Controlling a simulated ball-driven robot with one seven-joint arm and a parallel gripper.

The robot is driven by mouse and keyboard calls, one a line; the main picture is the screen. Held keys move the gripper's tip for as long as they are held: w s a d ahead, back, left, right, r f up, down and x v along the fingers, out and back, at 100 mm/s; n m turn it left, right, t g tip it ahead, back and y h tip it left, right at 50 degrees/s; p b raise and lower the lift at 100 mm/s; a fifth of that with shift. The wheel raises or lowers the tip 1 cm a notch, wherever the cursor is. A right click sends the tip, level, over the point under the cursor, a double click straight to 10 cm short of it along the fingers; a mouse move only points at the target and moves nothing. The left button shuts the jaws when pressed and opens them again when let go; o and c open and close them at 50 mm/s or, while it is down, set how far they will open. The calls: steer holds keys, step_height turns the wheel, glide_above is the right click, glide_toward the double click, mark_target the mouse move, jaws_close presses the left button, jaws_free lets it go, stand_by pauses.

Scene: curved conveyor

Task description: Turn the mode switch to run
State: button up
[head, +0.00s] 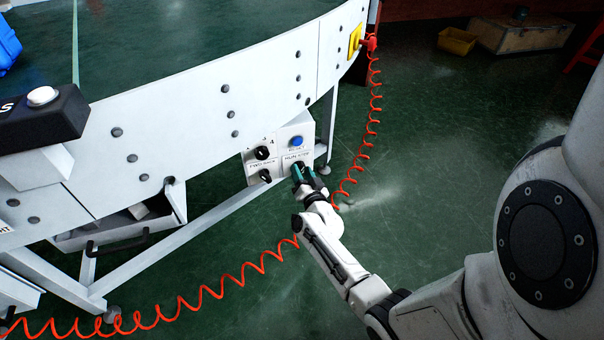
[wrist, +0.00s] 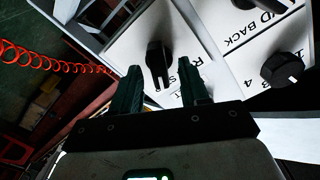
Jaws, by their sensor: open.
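The mode switch (wrist: 156,52) is a black knob with a pointed handle on a white panel, seen in the wrist view. Its label is partly hidden by my fingers; in the head view, lettering starting with RUN shows above my gripper. My gripper (head: 301,173) has dark green fingers and is at the lower part of the control box (head: 279,142), covering the switch in the head view. In the wrist view my gripper (wrist: 163,76) is open, with the switch handle between and just beyond the fingertips. I cannot tell whether the fingers touch it.
A blue button (head: 296,142) sits above the switch. Other black knobs (head: 262,153) are on the neighbouring panel, one labelled BACK. The white conveyor side (head: 215,110) curves above the box. A red coiled cable (head: 368,140) hangs behind and crosses the floor.

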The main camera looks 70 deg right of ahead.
steer(key=shift+w+d, duration=0.15)
jaws_close()
stand_by(0.4)
